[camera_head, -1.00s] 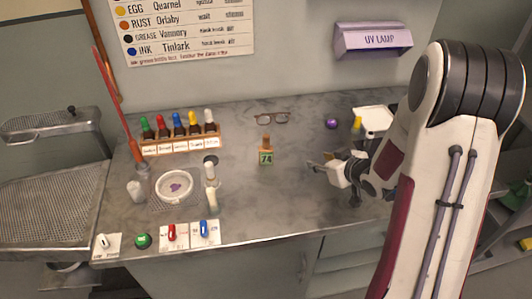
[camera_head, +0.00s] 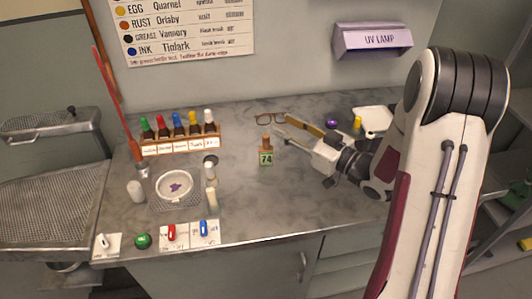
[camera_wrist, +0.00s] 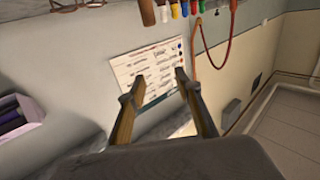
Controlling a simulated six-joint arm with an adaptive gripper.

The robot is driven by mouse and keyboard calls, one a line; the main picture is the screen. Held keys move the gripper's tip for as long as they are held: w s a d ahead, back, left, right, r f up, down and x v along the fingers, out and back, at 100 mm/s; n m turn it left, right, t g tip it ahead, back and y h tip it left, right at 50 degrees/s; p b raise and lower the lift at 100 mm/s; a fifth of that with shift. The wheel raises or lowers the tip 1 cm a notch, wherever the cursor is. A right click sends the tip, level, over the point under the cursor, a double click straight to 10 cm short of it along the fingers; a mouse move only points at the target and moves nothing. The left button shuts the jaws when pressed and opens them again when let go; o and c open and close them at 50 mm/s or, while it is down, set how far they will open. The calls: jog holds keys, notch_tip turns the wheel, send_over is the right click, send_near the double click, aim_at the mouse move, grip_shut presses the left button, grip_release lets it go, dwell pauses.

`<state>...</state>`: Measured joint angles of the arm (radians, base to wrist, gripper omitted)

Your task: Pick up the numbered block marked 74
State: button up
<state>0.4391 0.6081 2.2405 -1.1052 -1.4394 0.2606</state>
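The numbered block marked 74 (camera_head: 266,158) is a small green block with a tan wooden top. It stands upright on the grey counter, left of my gripper (camera_head: 283,127). My gripper is empty, with its two fingers spread and pointing left, above the counter and behind and right of the block. The fingers do not touch the block. In the wrist view my gripper (camera_wrist: 160,76) shows a clear gap between its fingertips, with a wall chart behind. I cannot make out the block's number in the wrist view.
Glasses (camera_head: 270,119) lie behind the block. A bottle rack (camera_head: 182,144) and a white dish (camera_head: 175,184) are to the left. A purple ball (camera_head: 332,123) and a white tray (camera_head: 373,120) are at the back right. The counter in front of the block is clear.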

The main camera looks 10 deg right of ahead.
jog(key=shift+f, duration=0.1)
send_near(266, 135)
jog(key=shift+x, duration=1.15)
jog(key=shift+w+a+f, duration=0.3)
jog(key=shift+w+a, duration=0.15)
jog(key=shift+w+a, duration=0.1)
jog(key=shift+x, duration=3)
grip_shut()
